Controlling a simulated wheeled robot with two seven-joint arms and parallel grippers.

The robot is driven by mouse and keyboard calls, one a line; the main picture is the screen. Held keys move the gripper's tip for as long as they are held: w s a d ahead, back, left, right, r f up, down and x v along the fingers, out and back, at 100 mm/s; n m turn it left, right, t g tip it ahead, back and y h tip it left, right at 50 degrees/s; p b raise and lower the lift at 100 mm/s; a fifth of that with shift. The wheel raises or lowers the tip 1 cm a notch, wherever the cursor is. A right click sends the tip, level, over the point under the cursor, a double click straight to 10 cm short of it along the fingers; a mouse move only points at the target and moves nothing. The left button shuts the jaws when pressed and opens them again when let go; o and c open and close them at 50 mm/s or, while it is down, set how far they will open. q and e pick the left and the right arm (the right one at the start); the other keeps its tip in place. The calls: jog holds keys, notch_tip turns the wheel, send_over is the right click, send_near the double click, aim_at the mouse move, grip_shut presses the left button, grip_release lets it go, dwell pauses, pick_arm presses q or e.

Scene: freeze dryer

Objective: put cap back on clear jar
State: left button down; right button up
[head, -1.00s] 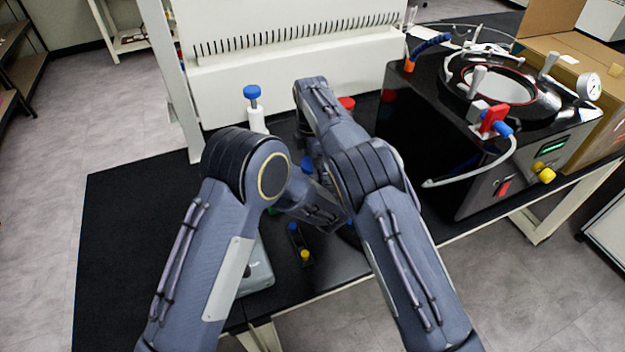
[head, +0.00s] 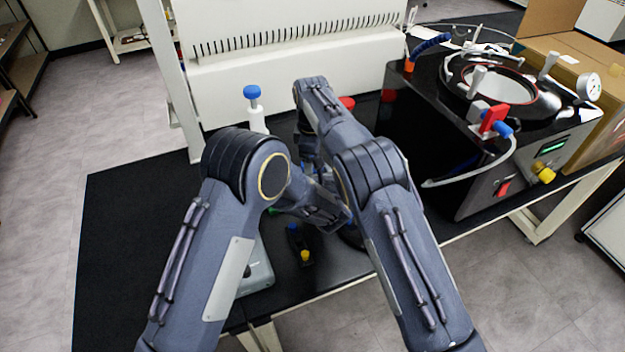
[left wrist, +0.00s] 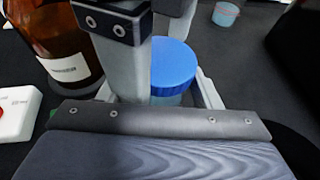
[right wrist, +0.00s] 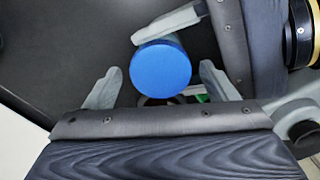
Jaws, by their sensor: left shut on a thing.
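The clear jar (left wrist: 172,99) stands upright in the left wrist view, with the blue cap (left wrist: 173,66) on its top. How firmly the cap sits cannot be told. My left gripper (left wrist: 165,93) has its fingers on both sides of the jar and is shut on it. In the right wrist view I look down on the blue cap (right wrist: 160,68). My right gripper (right wrist: 160,72) has its fingers apart, one on each side of the cap, with visible gaps. A left gripper finger (right wrist: 168,22) shows beside the cap. My arms hide the jar in the head view.
A brown bottle (left wrist: 57,38) stands close at the left in the left wrist view. A white bottle with a blue top (head: 254,108) stands behind my arms. The black freeze dryer (head: 430,125) fills the right of the table. The table's left side (head: 130,230) is clear.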

jog(key=shift+r, duration=2.25)
jog(key=shift+c, duration=1.3)
notch_tip(320, 180, up, 4)
jog(key=n, duration=0.6)
jog(key=shift+f+n, duration=0.25)
jog(key=shift+n, duration=0.15)
jog(key=shift+f, duration=4)
